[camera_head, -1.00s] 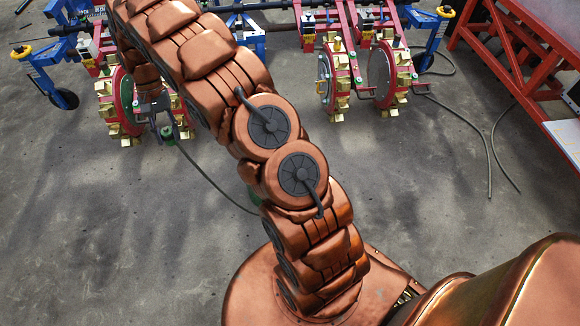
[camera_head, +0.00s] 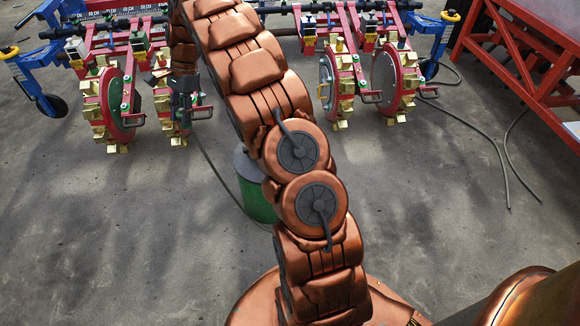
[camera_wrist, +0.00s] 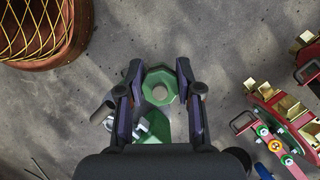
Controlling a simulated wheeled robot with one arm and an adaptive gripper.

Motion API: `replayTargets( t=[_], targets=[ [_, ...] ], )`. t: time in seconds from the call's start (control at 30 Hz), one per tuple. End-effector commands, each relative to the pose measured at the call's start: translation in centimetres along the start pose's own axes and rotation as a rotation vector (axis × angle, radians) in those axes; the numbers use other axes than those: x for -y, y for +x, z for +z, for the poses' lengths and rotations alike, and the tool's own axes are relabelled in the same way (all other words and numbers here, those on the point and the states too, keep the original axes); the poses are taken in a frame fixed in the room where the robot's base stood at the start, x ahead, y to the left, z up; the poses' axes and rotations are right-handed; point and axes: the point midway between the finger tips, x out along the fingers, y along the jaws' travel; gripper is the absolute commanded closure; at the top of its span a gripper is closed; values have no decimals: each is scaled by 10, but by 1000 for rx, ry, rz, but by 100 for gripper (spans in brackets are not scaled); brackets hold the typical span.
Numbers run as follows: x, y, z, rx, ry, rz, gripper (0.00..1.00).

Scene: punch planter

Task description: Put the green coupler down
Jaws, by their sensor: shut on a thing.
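The green coupler (camera_wrist: 148,86) shows in the wrist view as a faceted green ring with a pale round middle. It sits between the two fingers of my gripper (camera_wrist: 159,72), which is shut on it. More green and a silvery part (camera_wrist: 141,124) show behind the fingers, partly hidden by the wrist. In the head view my dark gripper (camera_head: 184,100) hangs by the left planter wheels, and I cannot make out the coupler there. Whether the coupler touches anything else is unclear.
The planter's red toothed wheels (camera_head: 117,105) stand close beside my gripper; they also show in the wrist view (camera_wrist: 287,128). A grey-topped green can (camera_head: 258,203) stands behind my arm, with a dark hose (camera_head: 222,181) near it. Bare concrete (camera_head: 110,230) lies in front.

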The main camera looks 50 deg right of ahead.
Motion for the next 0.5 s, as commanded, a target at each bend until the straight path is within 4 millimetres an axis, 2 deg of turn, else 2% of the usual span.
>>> replayTargets(
  t=[0.03,0.27,0.4,0.5],
  targets=[
    [-5,3,-21,3,79,-29,100],
    [-34,14,-114,8,471,-194,100],
    [-68,23,-174,11,729,-302,100],
    [-97,30,-212,12,904,-374,100]
  ],
)
